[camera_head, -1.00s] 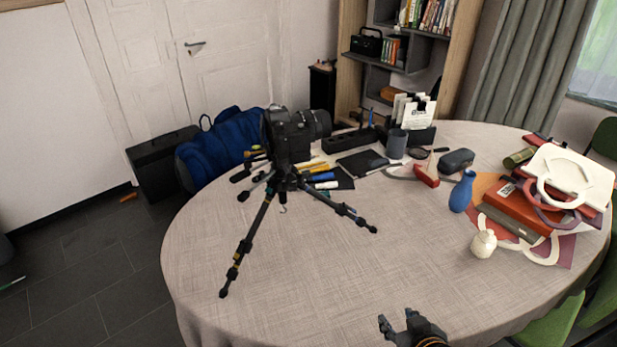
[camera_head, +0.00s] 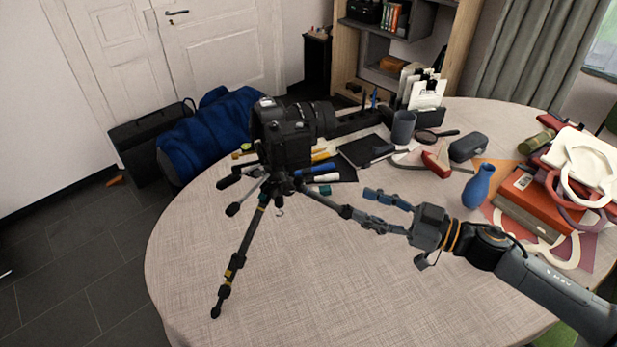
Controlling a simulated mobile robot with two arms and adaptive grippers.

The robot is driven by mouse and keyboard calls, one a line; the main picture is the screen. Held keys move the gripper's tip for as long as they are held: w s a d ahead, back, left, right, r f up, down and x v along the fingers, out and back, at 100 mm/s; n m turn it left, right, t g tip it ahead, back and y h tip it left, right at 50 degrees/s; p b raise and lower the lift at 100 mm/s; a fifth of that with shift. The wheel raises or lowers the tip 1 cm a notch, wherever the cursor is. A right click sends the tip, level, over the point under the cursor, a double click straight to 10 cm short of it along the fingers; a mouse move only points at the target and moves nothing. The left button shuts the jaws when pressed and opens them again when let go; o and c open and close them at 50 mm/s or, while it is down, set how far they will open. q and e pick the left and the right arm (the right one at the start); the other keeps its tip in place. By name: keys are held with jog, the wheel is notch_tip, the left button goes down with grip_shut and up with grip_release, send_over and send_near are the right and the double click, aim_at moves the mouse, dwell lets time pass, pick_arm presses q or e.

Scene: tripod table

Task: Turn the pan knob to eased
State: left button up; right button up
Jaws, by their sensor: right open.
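A black camera (camera_head: 285,135) sits on a small black tripod (camera_head: 240,250) standing on the round table. Several dark knobs and handles stick out from the tripod head (camera_head: 278,183) below the camera, mostly to its left. They are small here, and I cannot tell which is the pan knob or where it is set. My right gripper (camera_head: 358,203) reaches in from the right, open and empty, its fingers pointing left toward the tripod head. It is apart from the head and overlaps the right tripod leg in view; I cannot tell whether they touch. My left gripper is out of view.
The table (camera_head: 330,295) is clear in front. Pens and a black pad (camera_head: 362,150) lie behind the tripod. A grey cup (camera_head: 403,127), blue vase (camera_head: 479,187), red books (camera_head: 535,195) and white-handled bag (camera_head: 578,160) stand to the right.

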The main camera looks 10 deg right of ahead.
aim_at(303, 184)
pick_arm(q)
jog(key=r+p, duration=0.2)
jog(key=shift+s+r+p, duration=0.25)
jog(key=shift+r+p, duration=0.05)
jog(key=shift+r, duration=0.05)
pick_arm(e)
jog(key=x, duration=1.3)
jog(key=shift+w+a, duration=0.1)
jog(key=shift+a, duration=0.15)
jog(key=shift+c, duration=0.5)
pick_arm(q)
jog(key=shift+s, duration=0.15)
pick_arm(e)
grip_shut()
